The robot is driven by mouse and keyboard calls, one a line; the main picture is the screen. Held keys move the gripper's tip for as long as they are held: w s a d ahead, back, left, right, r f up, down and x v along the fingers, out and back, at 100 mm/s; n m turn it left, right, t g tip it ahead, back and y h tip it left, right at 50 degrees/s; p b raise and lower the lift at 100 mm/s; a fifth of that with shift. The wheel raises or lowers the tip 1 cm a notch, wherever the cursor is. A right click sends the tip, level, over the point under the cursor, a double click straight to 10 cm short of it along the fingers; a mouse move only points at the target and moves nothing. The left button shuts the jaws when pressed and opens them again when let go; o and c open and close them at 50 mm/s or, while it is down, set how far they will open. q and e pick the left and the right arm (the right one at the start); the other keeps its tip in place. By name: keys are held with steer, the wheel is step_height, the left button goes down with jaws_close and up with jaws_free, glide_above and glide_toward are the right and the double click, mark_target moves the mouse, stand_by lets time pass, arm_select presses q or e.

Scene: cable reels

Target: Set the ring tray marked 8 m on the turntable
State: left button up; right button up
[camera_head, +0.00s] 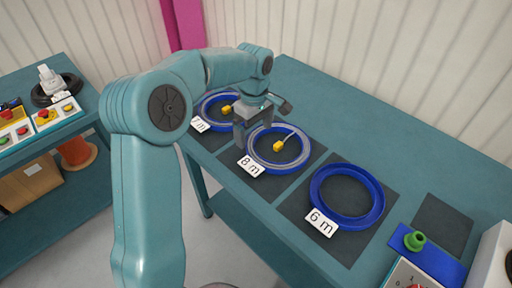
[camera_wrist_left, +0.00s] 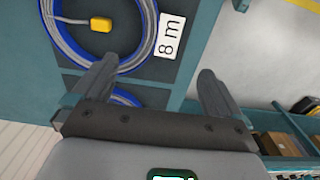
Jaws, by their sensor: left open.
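The ring tray marked 8 m (camera_head: 306,154) is a blue ring holding coiled grey cable and a yellow connector (camera_head: 278,146). It lies on a dark square on the teal bench, beside its white 8 m label (camera_head: 251,166). My left gripper (camera_head: 259,122) is open and empty, near the tray's far left side. In the left wrist view the tray (camera_wrist_left: 153,28) is at upper left, beyond the open fingers (camera_wrist_left: 157,73), and only part of it shows. My right gripper is not in view. I cannot identify the turntable.
The 7 m ring tray (camera_head: 204,103) lies left of the 8 m one, partly behind my left arm. The 6 m tray (camera_head: 378,211), seemingly without cable, lies to the right. A green knob on a blue plate (camera_head: 452,270) and a bare dark square (camera_head: 443,222) are farther right.

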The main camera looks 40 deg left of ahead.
mark_target(254, 162)
arm_select(q)
step_height(254, 162, down, 12)
steer(key=shift+s+f, duration=0.15)
steer(key=shift+f, duration=0.5)
steer(key=c, duration=1.3)
steer(key=o, duration=0.7)
jaws_close()
steer(key=shift+w+r, duration=0.2)
steer(key=shift+r, duration=0.05)
